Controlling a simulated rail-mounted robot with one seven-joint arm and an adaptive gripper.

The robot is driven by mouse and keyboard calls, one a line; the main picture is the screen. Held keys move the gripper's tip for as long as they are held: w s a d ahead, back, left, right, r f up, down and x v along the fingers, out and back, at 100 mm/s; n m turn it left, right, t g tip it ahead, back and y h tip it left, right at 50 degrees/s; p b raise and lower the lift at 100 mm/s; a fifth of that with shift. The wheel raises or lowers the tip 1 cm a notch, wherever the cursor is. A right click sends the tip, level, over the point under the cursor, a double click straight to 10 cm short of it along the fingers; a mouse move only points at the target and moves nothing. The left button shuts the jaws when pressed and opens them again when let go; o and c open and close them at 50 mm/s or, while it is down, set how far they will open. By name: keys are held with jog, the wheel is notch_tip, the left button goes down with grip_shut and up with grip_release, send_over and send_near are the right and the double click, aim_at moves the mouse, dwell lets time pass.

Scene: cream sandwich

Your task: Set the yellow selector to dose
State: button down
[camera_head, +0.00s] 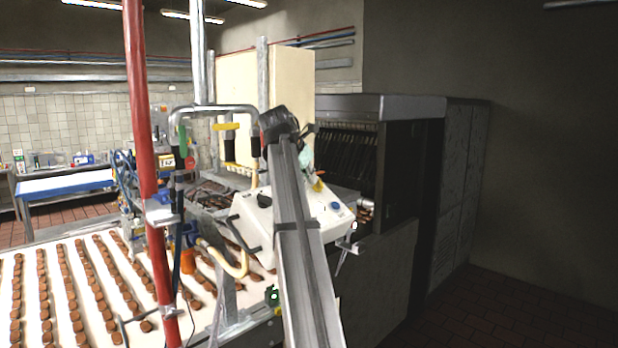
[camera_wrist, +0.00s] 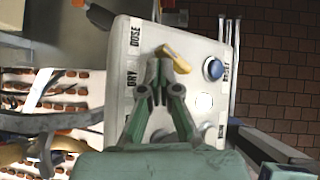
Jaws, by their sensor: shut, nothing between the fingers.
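The yellow selector (camera_wrist: 175,57) is an elongated knob on a pale control panel (camera_wrist: 125,60). In the wrist view it lies tilted, its upper-left end towards the DOSE label (camera_wrist: 135,32) side. The DRY label (camera_wrist: 131,82) is lower on the same edge. My gripper (camera_wrist: 159,64) is shut and empty, its tips at the selector's lower-left side. I cannot tell whether they touch it. In the head view the selector (camera_head: 318,186) is a small yellow spot on the white control box (camera_head: 262,225), beside my arm, which hides part of the box.
In the head view, a red post (camera_head: 139,100) and a conveyor with rows of brown biscuits (camera_head: 72,290) are at left. A dark machine (camera_head: 400,160) stands behind right.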

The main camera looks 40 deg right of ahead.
jog(key=shift+s+f, duration=0.35)
jog(key=shift+s, duration=0.25)
jog(key=shift+a, duration=0.1)
jog(key=shift+w+r, duration=0.15)
jog(key=shift+r, duration=0.4)
jog(key=w+a+r, duration=0.1)
jog(key=a+r, duration=0.2)
jog(key=r, duration=0.5)
jog(key=shift+a+r, duration=0.15)
jog(key=shift+a, duration=0.2)
jog(key=shift+w, duration=0.1)
